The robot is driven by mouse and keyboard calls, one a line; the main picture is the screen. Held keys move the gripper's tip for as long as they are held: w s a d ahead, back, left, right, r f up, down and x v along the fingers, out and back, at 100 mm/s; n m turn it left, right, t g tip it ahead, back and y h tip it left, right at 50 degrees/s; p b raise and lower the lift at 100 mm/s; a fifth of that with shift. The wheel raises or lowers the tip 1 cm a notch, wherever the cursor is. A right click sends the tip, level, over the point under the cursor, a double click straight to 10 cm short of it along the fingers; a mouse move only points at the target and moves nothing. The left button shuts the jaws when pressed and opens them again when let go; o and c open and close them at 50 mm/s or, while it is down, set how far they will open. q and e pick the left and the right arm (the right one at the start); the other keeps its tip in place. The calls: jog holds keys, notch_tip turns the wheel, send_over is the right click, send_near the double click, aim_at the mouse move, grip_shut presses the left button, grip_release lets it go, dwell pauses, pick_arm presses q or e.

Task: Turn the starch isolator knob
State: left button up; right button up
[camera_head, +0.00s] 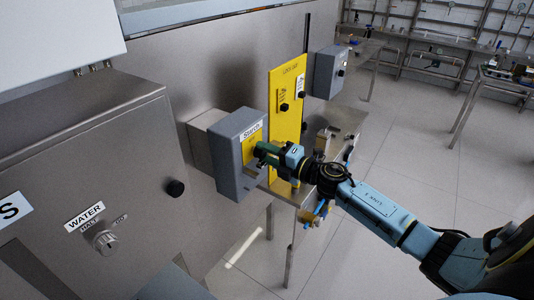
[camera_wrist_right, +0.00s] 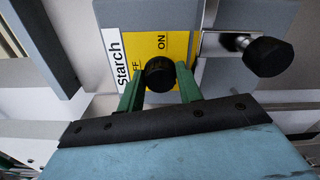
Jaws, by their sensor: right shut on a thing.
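The starch isolator is a grey box (camera_head: 230,150) on the steel wall, with a white "Starch" label (camera_head: 250,130) and a yellow plate. In the right wrist view its black round knob (camera_wrist_right: 160,74) sits on the yellow plate (camera_wrist_right: 150,46), near the "ON" print and partly covered "OFF" print. My right gripper (camera_head: 262,152) reaches the front of the box. Its green fingers (camera_wrist_right: 160,85) are on either side of the knob and shut on it. The knob is hidden in the head view. My left gripper is not in view.
A steel cabinet with a "WATER" label (camera_head: 85,217) and knob (camera_head: 105,241) stands at left. A yellow board (camera_head: 288,115) and another grey box (camera_head: 328,72) are beyond the isolator. A black ball handle (camera_wrist_right: 268,57) is close right of the knob.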

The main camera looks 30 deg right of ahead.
jog(key=o, duration=1)
jog(key=shift+s, duration=0.1)
jog(key=shift+f, duration=0.15)
